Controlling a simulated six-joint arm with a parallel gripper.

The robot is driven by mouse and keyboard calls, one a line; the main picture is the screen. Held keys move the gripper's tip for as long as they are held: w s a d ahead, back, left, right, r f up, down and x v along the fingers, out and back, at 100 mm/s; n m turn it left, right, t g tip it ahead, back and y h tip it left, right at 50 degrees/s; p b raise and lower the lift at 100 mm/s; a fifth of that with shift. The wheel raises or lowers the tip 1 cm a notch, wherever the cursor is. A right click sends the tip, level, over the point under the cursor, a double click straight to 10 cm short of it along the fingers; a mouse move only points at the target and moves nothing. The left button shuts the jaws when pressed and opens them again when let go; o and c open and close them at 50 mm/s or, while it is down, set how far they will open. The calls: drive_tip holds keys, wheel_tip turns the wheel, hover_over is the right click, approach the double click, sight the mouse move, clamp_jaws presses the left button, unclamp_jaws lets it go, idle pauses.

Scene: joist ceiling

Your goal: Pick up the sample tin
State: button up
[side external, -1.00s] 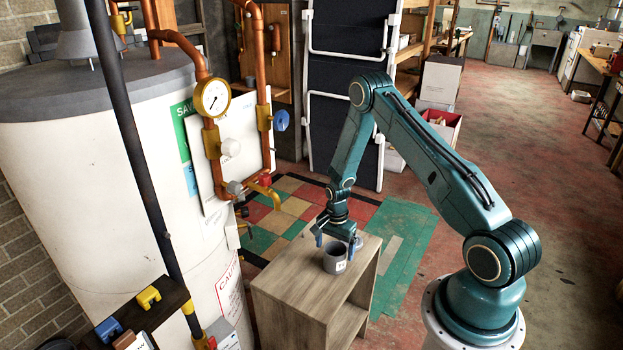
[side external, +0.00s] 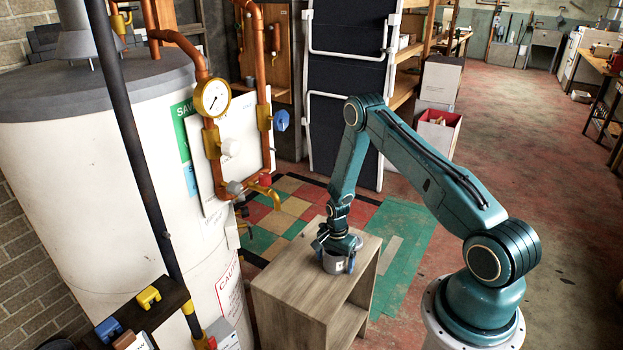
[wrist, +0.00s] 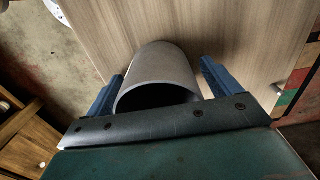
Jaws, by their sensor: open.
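The sample tin (side external: 334,265) is a grey, open-topped cylinder with a small light label. It stands upright on the wooden shelf unit (side external: 283,287). My gripper (side external: 337,254) is low over the tin, pointing down. In the wrist view the tin (wrist: 160,70) shows its round wall and dark open mouth. The two blue fingers of my gripper (wrist: 158,88) are on either side of it, with a gap showing beside the wall. My gripper is open, and its palm bar hides the near part of the tin's rim.
A white water tank (side external: 90,200) with copper pipes and a gauge (side external: 212,98) stands left of the shelf unit. A gold tap (side external: 264,188) sticks out toward the shelf. The rest of the shelf top around the tin is clear.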

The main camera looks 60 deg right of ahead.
idle(0.4)
drive_tip(key=c, duration=1.2)
drive_tip(key=shift+o, duration=0.2)
drive_tip(key=shift+r, duration=0.15)
wheel_tip(320, 180, up, 20)
idle(0.5)
